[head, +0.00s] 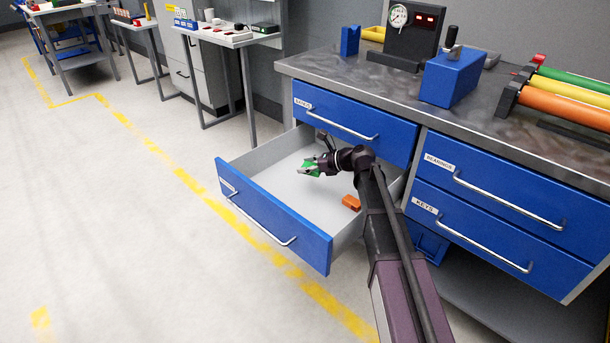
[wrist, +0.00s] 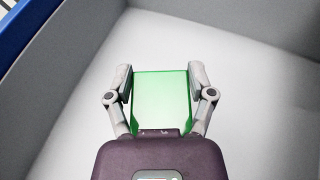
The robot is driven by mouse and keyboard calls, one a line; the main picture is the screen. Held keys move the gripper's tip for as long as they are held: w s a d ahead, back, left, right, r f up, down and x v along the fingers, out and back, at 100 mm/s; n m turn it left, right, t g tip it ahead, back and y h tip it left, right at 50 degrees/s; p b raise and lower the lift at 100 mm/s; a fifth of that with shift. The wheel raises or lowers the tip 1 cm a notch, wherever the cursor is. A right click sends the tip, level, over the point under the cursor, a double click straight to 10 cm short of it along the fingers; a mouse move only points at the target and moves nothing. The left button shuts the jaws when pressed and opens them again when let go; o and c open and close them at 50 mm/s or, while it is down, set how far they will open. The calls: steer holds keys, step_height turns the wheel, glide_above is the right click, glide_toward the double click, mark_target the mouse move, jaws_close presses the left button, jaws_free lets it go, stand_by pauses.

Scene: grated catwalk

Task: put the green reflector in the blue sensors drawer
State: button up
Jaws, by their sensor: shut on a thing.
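The green reflector (wrist: 161,98) is a flat, see-through green piece with a brighter green edge. My gripper (wrist: 161,84) is shut on it, one finger on each side. In the head view my gripper (head: 312,169) and the reflector (head: 309,165) are over the inside of an open blue drawer (head: 262,213). The drawer's label on its front is too small to read. In the wrist view the drawer's pale grey floor (wrist: 240,130) lies below the reflector; I cannot tell the gap between them.
An orange block (head: 351,203) lies in the open drawer, right of my gripper. Shut blue drawers are above it (head: 350,118) and to the right, labelled BEARINGS (head: 500,195) and KEYS (head: 480,238). The counter (head: 385,78) holds a gauge box (head: 412,32) and coloured rolls (head: 570,100).

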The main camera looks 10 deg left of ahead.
steer(key=shift+f+b, duration=1.85)
steer(key=shift+f, duration=0.05)
steer(key=shift+f+b, duration=0.55)
steer(key=shift+f, duration=0.05)
steer(key=shift+r, duration=0.1)
steer(key=o, duration=1)
steer(key=shift+r, duration=0.1)
steer(key=shift+r+p, duration=0.5)
steer(key=shift+p, duration=0.15)
steer(key=shift+p+v, duration=2.25)
steer(key=shift+v, duration=3.75)
